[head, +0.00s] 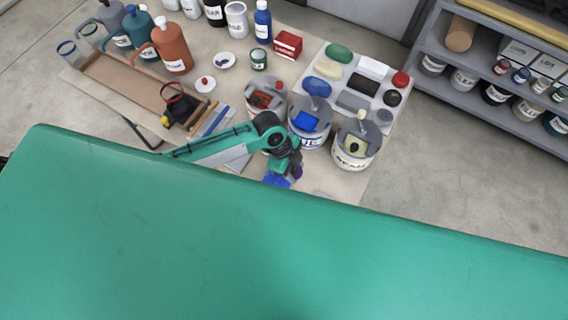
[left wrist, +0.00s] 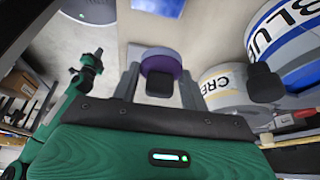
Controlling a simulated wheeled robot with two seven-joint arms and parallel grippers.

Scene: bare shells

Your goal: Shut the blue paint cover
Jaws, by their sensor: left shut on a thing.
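The blue paint tub (head: 309,138) stands on the table, marked BLUE in the left wrist view (left wrist: 291,38). My left gripper (head: 288,176) is in front of the tubs, apart from that cover. In the left wrist view its fingers (left wrist: 160,88) are shut on a round purple-sided thing (left wrist: 161,65) with a grey face; only a small dark purple part shows in the head view. My right gripper is not in view.
A tub with red inside (head: 266,101) stands left of the blue one, and a cream-labelled tub (head: 355,152) stands right. Behind is a white tray (head: 336,59) with coloured pieces. A wooden tray (head: 128,87) and bottles stand left.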

